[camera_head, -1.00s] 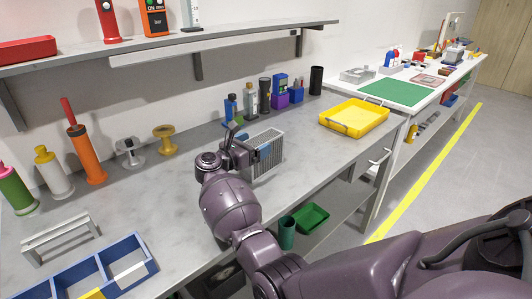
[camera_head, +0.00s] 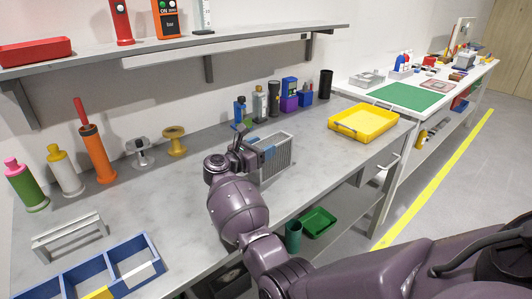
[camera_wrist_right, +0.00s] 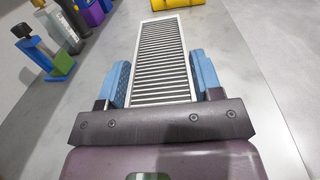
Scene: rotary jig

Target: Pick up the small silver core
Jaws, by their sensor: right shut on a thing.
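The small silver core (camera_head: 278,158) is a flat, finned metal block in a pale frame, standing on edge at the middle of the grey bench. My right gripper (camera_head: 259,155) is shut on it at its near end. In the right wrist view, the blue finger pads press on both long sides of the core (camera_wrist_right: 163,55), and its slatted face runs away from the hand. The hand hides part of the core in the head view. I cannot tell whether its lower edge touches the bench. My left gripper is not in view.
A yellow tray (camera_head: 363,122) stands right of the core. Several bottles and tools, including a black cylinder (camera_head: 326,84), line the wall behind. A blue divided bin (camera_head: 110,270) and grey bracket (camera_head: 69,236) are at front left. A shelf (camera_head: 180,45) overhangs the back.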

